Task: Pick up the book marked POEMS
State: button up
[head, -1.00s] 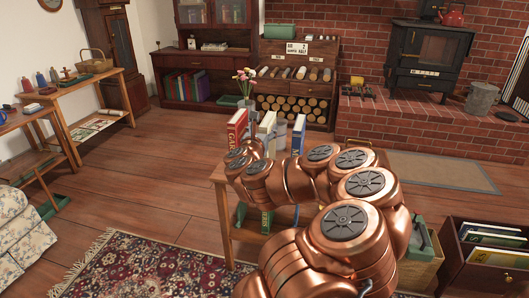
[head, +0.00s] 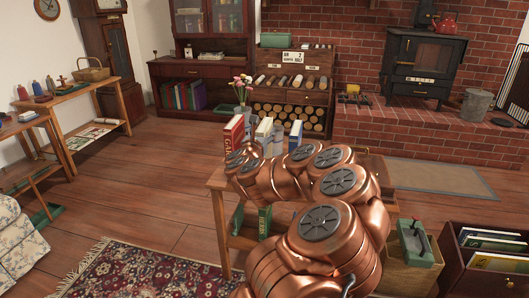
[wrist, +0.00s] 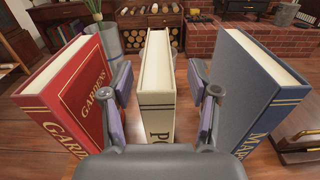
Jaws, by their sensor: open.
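The cream book (wrist: 155,85) stands upright in the middle of the wrist view, its spine toward me. Only the first letters of its spine, "PO", show above my gripper's body. My gripper (wrist: 160,88) is open, with one finger on each side of this book and small gaps between. In the head view the cream book (head: 263,131) stands on a small wooden table (head: 218,180), partly hidden by my arm. A red book marked GARDENS (wrist: 72,95) stands to the left, and a blue book (wrist: 250,90) with lettering starting "MA" stands to the right.
A grey metal pot (wrist: 105,38) with flowers stands behind the books. More books (head: 265,222) sit on the table's lower shelf. Open floor lies left of the table.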

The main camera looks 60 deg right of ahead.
jog(key=shift+x, duration=1.65)
jog(key=shift+w, duration=0.1)
grip_shut()
